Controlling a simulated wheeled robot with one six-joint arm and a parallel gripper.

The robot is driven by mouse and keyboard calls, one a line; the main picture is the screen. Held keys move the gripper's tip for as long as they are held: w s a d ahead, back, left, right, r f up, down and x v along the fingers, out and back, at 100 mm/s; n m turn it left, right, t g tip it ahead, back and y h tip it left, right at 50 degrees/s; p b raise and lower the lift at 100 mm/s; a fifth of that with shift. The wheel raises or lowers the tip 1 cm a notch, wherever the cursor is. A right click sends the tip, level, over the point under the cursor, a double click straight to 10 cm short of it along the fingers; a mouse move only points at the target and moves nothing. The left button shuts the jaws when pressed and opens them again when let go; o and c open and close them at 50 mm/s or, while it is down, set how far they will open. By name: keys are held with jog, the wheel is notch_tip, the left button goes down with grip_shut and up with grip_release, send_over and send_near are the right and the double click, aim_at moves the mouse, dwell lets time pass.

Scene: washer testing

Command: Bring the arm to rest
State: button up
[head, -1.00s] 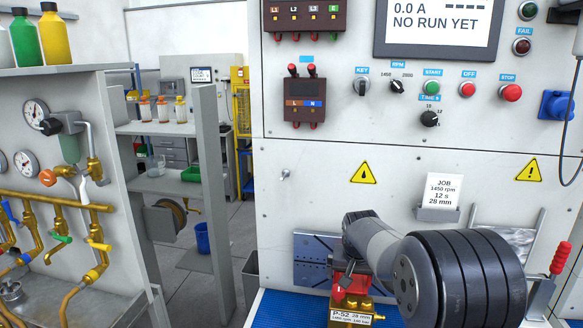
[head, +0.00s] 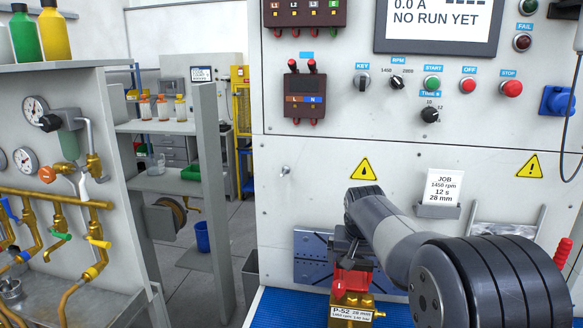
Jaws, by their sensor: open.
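My arm reaches in from the lower right, its dark ribbed joint large in front. My gripper (head: 347,262) is small and dark at the arm's far end, pointing down just above a red part (head: 352,282). It is open; its fingertips are hard to make out, and I cannot tell whether they touch the red part. The block stands at the blue mat (head: 280,308) at the bottom of the view.
The test panel (head: 320,180) rises behind, with knobs, a red stop button (head: 512,88) and a screen reading NO RUN YET. A job card (head: 444,186) is in a holder. A red-handled clamp (head: 563,254) is at right. Brass piping (head: 60,203) is at left.

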aim_at(355, 267)
jog(key=v, duration=0.5)
jog(key=p+x, duration=0.1)
jog(key=x, duration=0.9)
jog(key=shift+s, duration=0.15)
jog(key=s, duration=0.1)
jog(key=b, duration=0.1)
jog(key=s+f, duration=0.1)
jog(key=shift+s+a, duration=0.25)
jog(key=shift+s, duration=0.1)
jog(key=shift+s+a+b, duration=0.1)
jog(key=shift+s+b, duration=0.2)
jog(key=shift+s, duration=0.05)
jog(key=shift+r+p, duration=0.35)
jog(key=shift+r, duration=0.05)
